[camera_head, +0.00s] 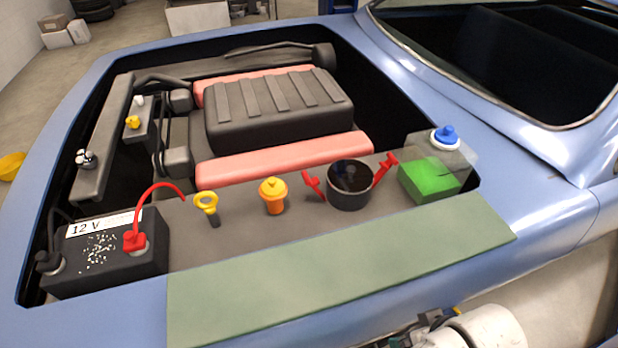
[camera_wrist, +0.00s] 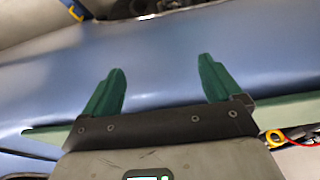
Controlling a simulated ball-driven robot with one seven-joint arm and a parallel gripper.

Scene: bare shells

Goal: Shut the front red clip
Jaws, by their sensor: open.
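Two red clips sit on a round black canister (camera_head: 349,186) in the engine bay. The left red clip (camera_head: 314,185) is on the side away from the windscreen, so it seems to be the front one. The right red clip (camera_head: 384,170) is on the other side. Both lean outward from the canister, standing open. My gripper (camera_wrist: 162,66) is open and empty, its two green fingers wide apart above blue bodywork in the wrist view. In the head view my arm shows at the bottom edge, outside the bay and well away from the clips. Neither clip shows in the wrist view.
A green mat (camera_head: 335,272) covers the near fender. An orange-yellow cap (camera_head: 273,195), a yellow dipstick ring (camera_head: 206,204) and a battery (camera_head: 105,262) with a red cable stand left of the canister. A green box (camera_head: 430,180) and a blue-capped reservoir (camera_head: 446,138) are right.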

